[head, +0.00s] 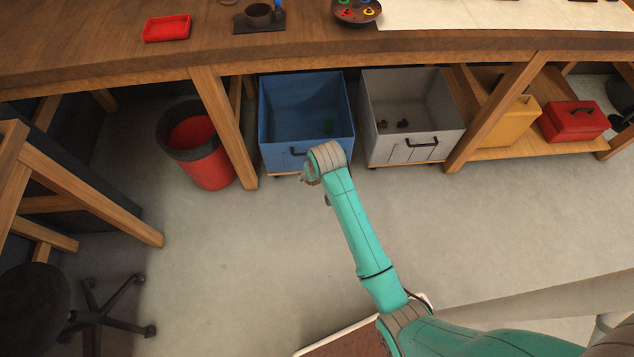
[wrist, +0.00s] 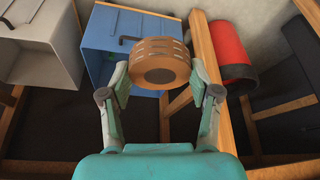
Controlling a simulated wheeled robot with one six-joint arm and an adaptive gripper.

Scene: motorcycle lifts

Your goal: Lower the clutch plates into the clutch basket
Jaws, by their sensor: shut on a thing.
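My gripper (wrist: 160,78) is shut on the clutch plates (wrist: 160,55), a brown-orange round stack with pale bands and a dark round face, in the wrist view. One finger is on each side of it. In the head view my arm's end hangs in front of the blue bin, below the bench top; the fingers and the plates are hidden there. A dark cup-like vessel, which looks like the clutch basket (head: 258,15), stands on a dark mat at the top of the head view, on the bench, well apart from my gripper.
On the wooden bench (head: 110,32) are a red tray (head: 167,28), a round dish (head: 356,10) with coloured pieces and a pale sheet (head: 460,14). Below stand a blue bin (head: 305,105), a grey bin (head: 410,115) and a red bucket (head: 205,160). The floor in front is clear.

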